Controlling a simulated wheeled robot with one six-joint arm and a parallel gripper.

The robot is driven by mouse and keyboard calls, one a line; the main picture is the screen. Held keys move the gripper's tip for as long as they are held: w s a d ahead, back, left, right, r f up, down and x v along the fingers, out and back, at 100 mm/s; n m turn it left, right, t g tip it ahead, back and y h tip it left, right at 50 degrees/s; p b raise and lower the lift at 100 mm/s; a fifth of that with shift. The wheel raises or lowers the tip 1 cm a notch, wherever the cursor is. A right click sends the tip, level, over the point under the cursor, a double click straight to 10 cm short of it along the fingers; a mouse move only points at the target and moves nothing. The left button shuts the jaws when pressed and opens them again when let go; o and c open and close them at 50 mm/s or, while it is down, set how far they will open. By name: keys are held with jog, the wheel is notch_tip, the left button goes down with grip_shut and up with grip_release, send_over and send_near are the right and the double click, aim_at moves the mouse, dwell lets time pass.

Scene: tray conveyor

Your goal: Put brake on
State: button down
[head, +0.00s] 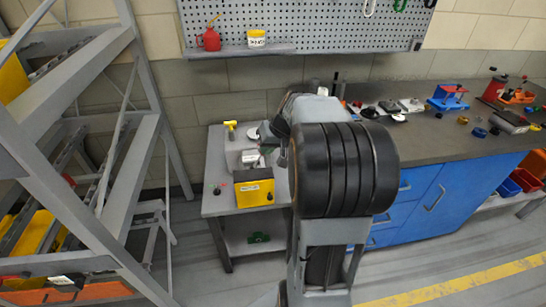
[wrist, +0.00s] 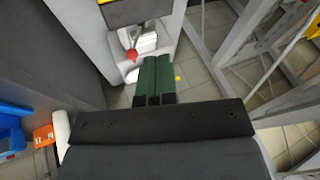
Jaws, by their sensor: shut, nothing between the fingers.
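My gripper (wrist: 155,64) shows in the wrist view as two green fingers lying together, shut and empty. A red ball knob on a thin stalk (wrist: 132,54) is just left of the fingertips, near a white part. I cannot tell whether they touch, or whether the knob is the brake. In the head view my own arm hides the gripper. A yellow-handled lever (head: 230,127) stands at the back of the small grey table (head: 216,152). A yellow-fronted box (head: 254,192) sits at that table's front edge.
A grey rack (head: 145,165) with yellow bins stands at the left. A workbench with blue cabinets (head: 418,203) and several small items is at the right. A pegboard (head: 300,22) with a shelf hangs behind. Open floor (head: 215,280) lies in front of the small table.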

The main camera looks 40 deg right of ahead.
jog(key=d+f+m+t, duration=0.1)
jog(key=d+f, duration=0.1)
jog(key=d, duration=0.5)
jog(key=w+d+f+t+b, duration=0.1)
jog(key=d+f, duration=0.2)
jog(key=d, duration=0.4)
jog(key=shift+w+d+m, duration=0.3)
jog(key=shift+d+m, duration=0.05)
jog(key=shift+m, duration=0.05)
jog(key=shift+f, duration=0.1)
jog(key=p, duration=0.1)
send_near(258, 160)
jog(key=shift+w+d+f, duration=1.3)
jog(key=shift+d+f, duration=0.15)
jog(key=shift+f, duration=0.2)
jog(key=shift+a+r+p, duration=0.1)
jog(key=shift+p, duration=0.25)
